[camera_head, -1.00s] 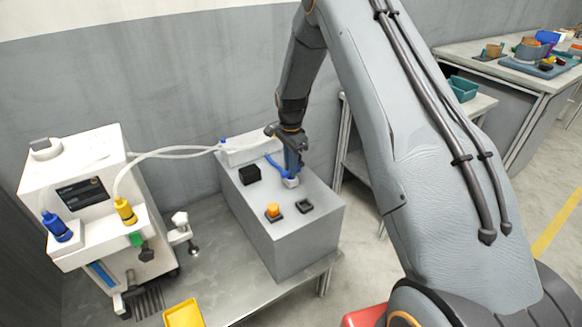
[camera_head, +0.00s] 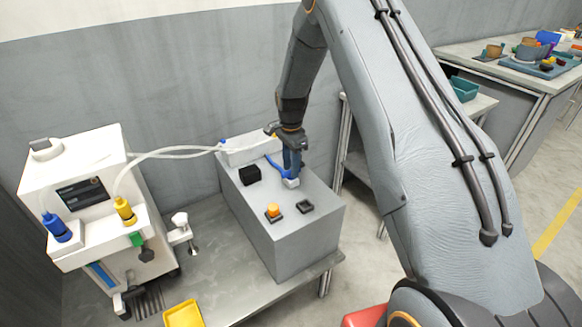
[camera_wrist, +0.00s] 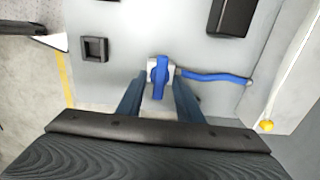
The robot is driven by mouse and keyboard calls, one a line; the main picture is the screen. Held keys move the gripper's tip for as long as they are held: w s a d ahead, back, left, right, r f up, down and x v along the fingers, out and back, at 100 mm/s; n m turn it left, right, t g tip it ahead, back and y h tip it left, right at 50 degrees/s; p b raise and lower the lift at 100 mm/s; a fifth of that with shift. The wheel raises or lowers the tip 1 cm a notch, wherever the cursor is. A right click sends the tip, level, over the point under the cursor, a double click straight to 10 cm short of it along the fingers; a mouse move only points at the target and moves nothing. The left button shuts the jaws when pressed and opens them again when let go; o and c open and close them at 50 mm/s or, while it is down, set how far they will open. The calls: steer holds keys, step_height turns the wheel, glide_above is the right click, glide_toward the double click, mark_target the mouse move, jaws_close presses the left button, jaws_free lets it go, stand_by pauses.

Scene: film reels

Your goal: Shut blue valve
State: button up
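The blue valve is a blue handle (camera_wrist: 160,76) on a small white base, on top of a grey box (camera_head: 310,235). In the wrist view the handle points toward my gripper's palm, and a blue hose (camera_wrist: 215,77) runs from the base to the right. In the head view the white base (camera_head: 291,183) shows just below my fingertips, and the handle is mostly hidden. My gripper (camera_wrist: 158,83) is open, with one finger on each side of the handle. Gaps show between fingers and handle; contact is not clear.
A black block (camera_head: 250,175), an orange button (camera_head: 273,210) and a dark square socket (camera_head: 305,206) are on the box top. A white machine (camera_head: 90,200) with blue and yellow fittings stands at left. White tubes (camera_head: 170,152) run between it and the box.

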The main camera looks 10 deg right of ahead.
step_height(320, 180, up, 8)
steer(key=shift+f+b, duration=0.25)
steer(key=shift+b, duration=0.15)
